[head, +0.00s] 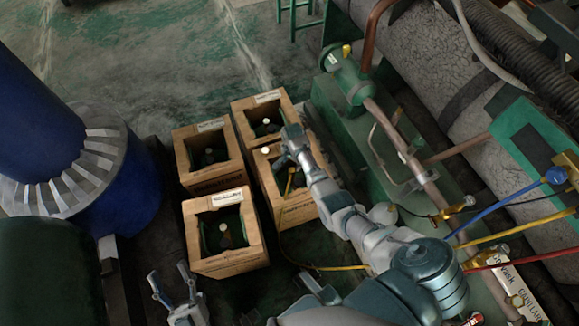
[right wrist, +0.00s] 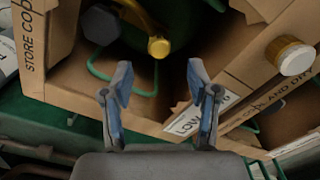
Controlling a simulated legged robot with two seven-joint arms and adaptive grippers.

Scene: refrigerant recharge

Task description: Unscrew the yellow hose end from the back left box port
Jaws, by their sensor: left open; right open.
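Several open-topped boxes stand on the dark floor in the head view. The yellow hose end (head: 290,181) sits in the right-hand box (head: 291,213), and its thin hose (head: 345,268) runs over the front wall and off right. My right gripper (head: 287,153) is over this box, partly hiding its inside. In the right wrist view, a yellow fitting (right wrist: 158,46) lies just beyond the open, empty fingers of my right gripper (right wrist: 158,82), with no contact seen. The port's threads cannot be made out. My left gripper (head: 174,290) is open and empty at the bottom, in front of the boxes.
Other boxes stand at the left (head: 207,184), back (head: 240,121) and front (head: 227,262), close together. A white cap (right wrist: 296,57) shows in the neighbouring box. Green pipework (head: 348,88) and blue, yellow and red hoses are at the right. A blue tank (head: 130,185) stands left.

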